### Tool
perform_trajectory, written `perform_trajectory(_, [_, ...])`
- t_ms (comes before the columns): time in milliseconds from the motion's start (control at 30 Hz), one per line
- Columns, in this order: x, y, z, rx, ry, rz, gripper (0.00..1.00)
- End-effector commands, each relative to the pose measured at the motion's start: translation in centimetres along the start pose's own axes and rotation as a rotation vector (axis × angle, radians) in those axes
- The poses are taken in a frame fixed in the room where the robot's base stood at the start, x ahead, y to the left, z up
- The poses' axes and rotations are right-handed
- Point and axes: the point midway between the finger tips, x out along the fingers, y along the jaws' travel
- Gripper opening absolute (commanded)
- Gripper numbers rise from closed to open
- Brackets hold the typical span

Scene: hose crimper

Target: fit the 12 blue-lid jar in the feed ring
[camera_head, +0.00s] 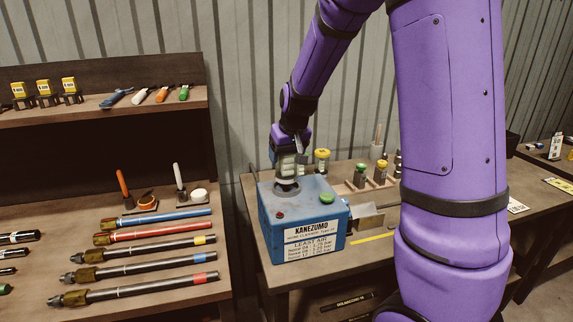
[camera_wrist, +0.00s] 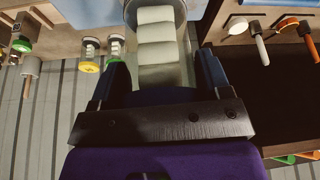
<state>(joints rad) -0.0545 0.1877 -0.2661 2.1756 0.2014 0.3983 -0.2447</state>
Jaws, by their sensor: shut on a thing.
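My gripper (camera_head: 288,160) is shut on a clear jar (camera_wrist: 157,45) packed with white rolls. In the wrist view the dark blue fingers lie on both sides of the jar. Its lid and number are not readable. In the head view the jar (camera_head: 287,168) points down, over the dark feed ring (camera_head: 287,187) on top of the blue KANEZUMO machine (camera_head: 327,215). The jar's lower end is at or just above the ring; I cannot tell whether it is inside it.
The machine top carries a green button (camera_head: 327,198) and a red one (camera_head: 280,215). A yellow-lid jar (camera_head: 322,160) stands behind it. A rack with a green-lid jar (camera_head: 360,174) and others is to the right. Shelves with coloured rods (camera_head: 155,230) fill the left.

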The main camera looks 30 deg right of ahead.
Motion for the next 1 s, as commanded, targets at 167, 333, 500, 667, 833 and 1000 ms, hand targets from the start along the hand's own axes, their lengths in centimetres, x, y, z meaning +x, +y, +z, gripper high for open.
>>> perform_trajectory(167, [1.8,0.0,0.8,0.001,-0.005,0.0,0.42])
perform_trajectory(333, [3.1,0.0,1.4,0.001,-0.001,0.0,0.42])
perform_trajectory(500, [3.1,0.0,1.3,0.0,0.0,0.0,0.42])
perform_trajectory(667, [3.4,0.0,1.5,-0.001,-0.001,0.0,0.42])
perform_trajectory(833, [3.4,0.0,1.5,-0.001,-0.001,0.0,0.96])
perform_trajectory(1000, [3.4,0.0,1.5,-0.001,-0.001,0.0,0.96])
